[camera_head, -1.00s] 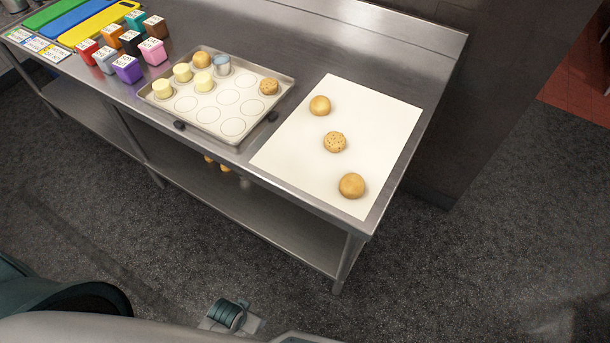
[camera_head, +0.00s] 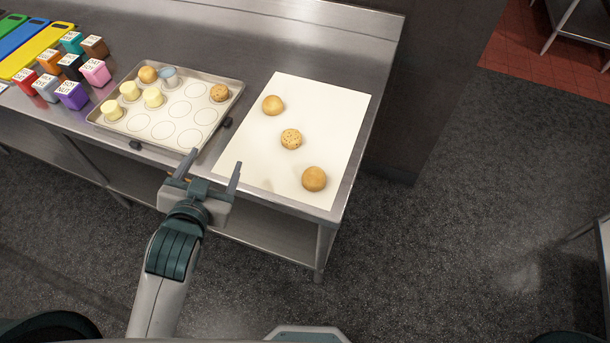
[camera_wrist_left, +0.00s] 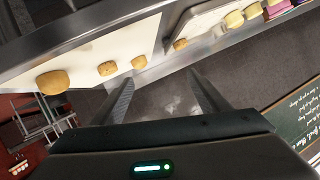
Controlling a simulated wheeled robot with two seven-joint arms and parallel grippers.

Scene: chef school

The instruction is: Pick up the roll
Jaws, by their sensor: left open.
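Three rolls lie in a diagonal row on a white sheet (camera_head: 252,160): a plain one (camera_head: 273,105) at the back, a speckled one (camera_head: 291,139) in the middle and a plain one (camera_head: 314,179) at the front. Two more rolls, one plain (camera_head: 148,74) and one speckled (camera_head: 220,93), sit on the baking tray (camera_head: 238,92). My left gripper (camera_head: 215,160) is open and empty at the table's front edge, between tray and sheet. In the left wrist view, the sheet's rolls (camera_wrist_left: 53,82) are left of the open fingers (camera_wrist_left: 160,95). My right gripper is not seen.
The tray also holds several pale yellow pieces (camera_head: 129,91) and a blue-grey cup (camera_head: 169,78).

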